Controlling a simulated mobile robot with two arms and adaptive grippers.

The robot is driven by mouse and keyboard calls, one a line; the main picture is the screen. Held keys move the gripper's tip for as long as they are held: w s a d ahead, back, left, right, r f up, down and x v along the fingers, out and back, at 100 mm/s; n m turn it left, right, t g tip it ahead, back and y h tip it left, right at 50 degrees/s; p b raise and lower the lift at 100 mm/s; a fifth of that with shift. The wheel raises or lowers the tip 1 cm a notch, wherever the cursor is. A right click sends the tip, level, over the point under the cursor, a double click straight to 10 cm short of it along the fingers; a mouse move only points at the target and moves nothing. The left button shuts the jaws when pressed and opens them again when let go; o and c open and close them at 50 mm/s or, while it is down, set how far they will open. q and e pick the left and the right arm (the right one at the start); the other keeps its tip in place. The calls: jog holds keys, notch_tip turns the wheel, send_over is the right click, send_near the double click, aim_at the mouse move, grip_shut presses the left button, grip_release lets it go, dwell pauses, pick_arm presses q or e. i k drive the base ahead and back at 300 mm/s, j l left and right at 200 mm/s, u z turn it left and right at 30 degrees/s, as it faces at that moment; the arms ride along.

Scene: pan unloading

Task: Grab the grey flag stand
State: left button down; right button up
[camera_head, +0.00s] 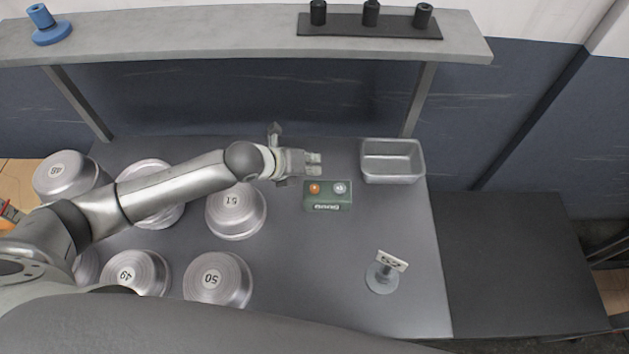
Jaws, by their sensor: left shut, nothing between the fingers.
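The grey flag stand (382,279) stands upright on the right front part of the grey table. It has a round grey base and a small white sign (392,260) with dark marks on top. My left gripper (318,163) is shut and empty, above the back middle of the table. It is behind and to the left of the flag stand, well apart from it. My right gripper is not in view.
Several upturned metal pans (218,280) stand on the left half of the table. A green box with buttons (327,195) sits just in front of my left gripper. A metal tray (392,161) lies at the back right. A shelf (230,36) spans the back.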

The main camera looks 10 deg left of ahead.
aim_at(379, 284)
jog(key=k, duration=1.5)
